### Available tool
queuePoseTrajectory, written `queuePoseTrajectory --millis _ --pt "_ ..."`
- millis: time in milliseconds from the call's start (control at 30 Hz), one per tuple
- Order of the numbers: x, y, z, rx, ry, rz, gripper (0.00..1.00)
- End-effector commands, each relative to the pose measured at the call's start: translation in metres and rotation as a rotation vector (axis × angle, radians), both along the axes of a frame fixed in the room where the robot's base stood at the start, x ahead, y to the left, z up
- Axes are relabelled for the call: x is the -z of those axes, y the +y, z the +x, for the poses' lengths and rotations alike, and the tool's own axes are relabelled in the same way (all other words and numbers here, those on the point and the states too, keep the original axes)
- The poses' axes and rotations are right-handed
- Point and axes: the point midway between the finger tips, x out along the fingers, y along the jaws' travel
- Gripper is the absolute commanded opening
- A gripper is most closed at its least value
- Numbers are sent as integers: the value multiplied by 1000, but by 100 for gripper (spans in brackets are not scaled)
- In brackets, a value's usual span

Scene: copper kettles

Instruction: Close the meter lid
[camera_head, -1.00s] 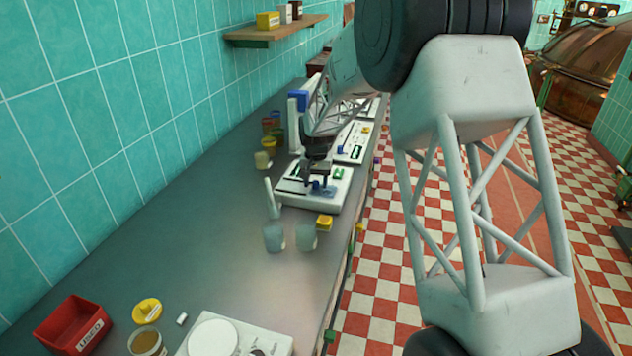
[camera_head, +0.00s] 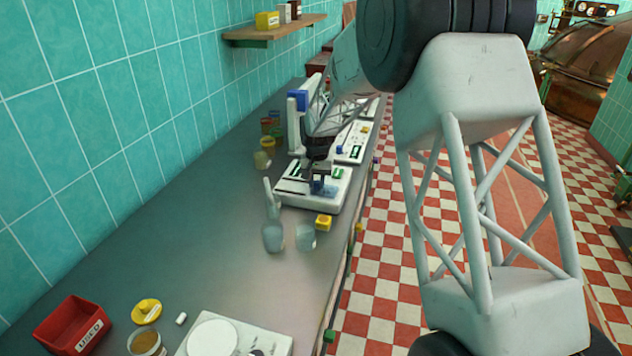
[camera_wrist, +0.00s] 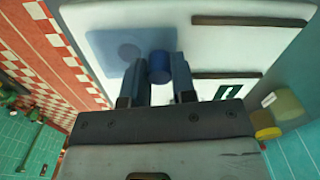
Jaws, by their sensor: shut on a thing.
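The meter (camera_head: 335,197) is a white box on the bench, with dark slots and a small green display on its top. It also fills the upper part of the wrist view (camera_wrist: 225,45). A blue square panel, seemingly the lid (camera_wrist: 105,45), shows at the left of its face, with a round mark on it. My gripper (camera_wrist: 159,78) is shut on a blue cylindrical knob (camera_wrist: 160,62) at the panel's right edge. In the head view my gripper (camera_head: 318,181) is low over the meter, beside a small blue part. The lid's angle is unclear.
A white stand with a blue top (camera_head: 298,101) and another white device (camera_head: 354,146) are behind. A red bin (camera_head: 72,325) sits at front left.

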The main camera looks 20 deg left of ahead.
Motion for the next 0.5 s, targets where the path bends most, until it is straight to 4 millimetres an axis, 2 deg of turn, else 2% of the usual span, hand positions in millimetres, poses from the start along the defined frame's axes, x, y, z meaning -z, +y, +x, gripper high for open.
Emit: queuePoseTrajectory --millis 133,167,300,333,500 --pt "0 -3 0 2 2 -3 0" --pt "0 -3 0 2 2 -3 26" --pt "0 -3 0 2 3 -2 48" --pt "0 -3 0 2 3 -2 51" --pt "0 -2 0 2 2 -2 51"
